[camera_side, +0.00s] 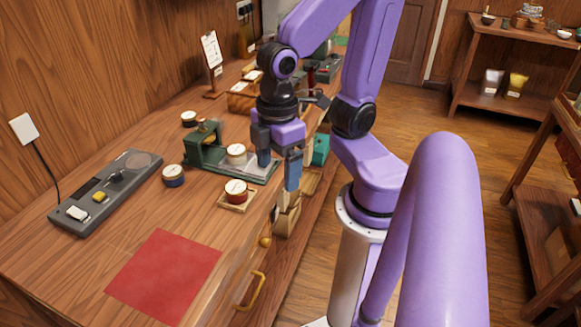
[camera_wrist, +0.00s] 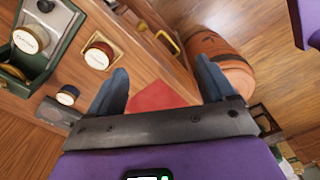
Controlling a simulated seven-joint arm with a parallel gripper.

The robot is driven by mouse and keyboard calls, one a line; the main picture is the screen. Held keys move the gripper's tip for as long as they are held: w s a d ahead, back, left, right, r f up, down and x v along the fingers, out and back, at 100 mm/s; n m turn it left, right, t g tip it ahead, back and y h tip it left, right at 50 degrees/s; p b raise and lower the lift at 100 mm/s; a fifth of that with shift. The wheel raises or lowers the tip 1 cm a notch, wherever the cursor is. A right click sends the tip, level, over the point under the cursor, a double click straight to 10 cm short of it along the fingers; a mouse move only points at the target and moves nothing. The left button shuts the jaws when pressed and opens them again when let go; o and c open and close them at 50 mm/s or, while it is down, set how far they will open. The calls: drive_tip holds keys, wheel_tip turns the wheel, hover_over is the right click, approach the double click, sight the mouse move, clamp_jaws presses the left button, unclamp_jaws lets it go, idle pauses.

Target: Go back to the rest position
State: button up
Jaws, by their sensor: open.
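My gripper (camera_side: 278,172) hangs open in the air over the front edge of the bench, fingers pointing down and nothing between them. In the wrist view its two dark fingers (camera_wrist: 162,85) stand wide apart, with the red mat (camera_wrist: 150,96) and the bench front behind the gap. A red tin with a pale lid (camera_side: 236,193) sits on a small wooden tray (camera_side: 247,209), left of the gripper. A green press (camera_side: 200,151) stands behind it, with a pale-lidded tin (camera_side: 236,154) at its base. The red tin and press also show at the upper left of the wrist view.
A dark blue tin (camera_side: 173,176) and a grey panel device (camera_side: 88,213) stand left on the bench. Another tin (camera_side: 189,118) and a sign stand (camera_side: 212,60) are farther back. The red mat (camera_side: 165,277) is bare. A wooden barrel (camera_wrist: 215,55) shows below the bench.

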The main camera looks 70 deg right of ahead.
drive_tip(key=s+n, duration=0.1)
drive_tip(key=s, duration=0.1)
drive_tip(key=shift+s, duration=0.35)
